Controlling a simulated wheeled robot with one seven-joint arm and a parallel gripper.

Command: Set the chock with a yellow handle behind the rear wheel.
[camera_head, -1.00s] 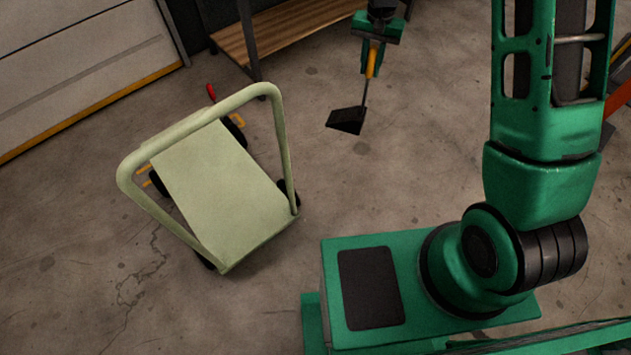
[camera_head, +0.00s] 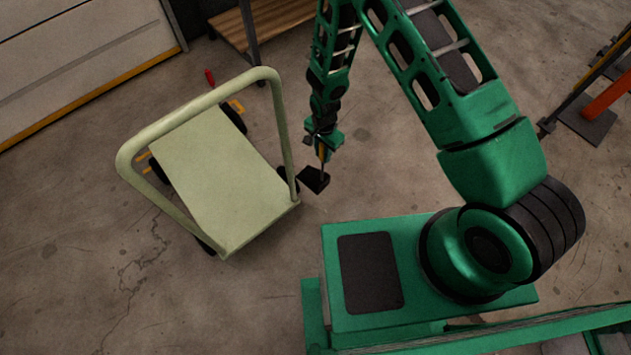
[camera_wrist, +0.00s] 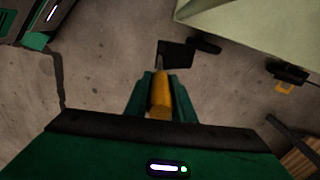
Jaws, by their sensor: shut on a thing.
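My gripper (camera_head: 324,146) is shut on the yellow handle (camera_wrist: 160,92) of a black chock (camera_head: 314,180). The chock hangs below the fingers, close to the right side of a pale green cart (camera_head: 220,180). A dark wheel (camera_head: 286,180) at the cart's near right corner is just left of the chock. In the wrist view the chock (camera_wrist: 174,54) appears next to this wheel (camera_wrist: 205,45), with a very small gap or touching; I cannot tell which. Whether the chock rests on the floor is also unclear.
A red-handled item (camera_head: 209,77) stands by the cart's far wheel (camera_head: 234,117), near a yellow piece (camera_head: 237,105). A wooden shelf (camera_head: 270,22) is at the back and a red-orange rack part (camera_head: 606,98) at the right. Floor right of the chock is clear.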

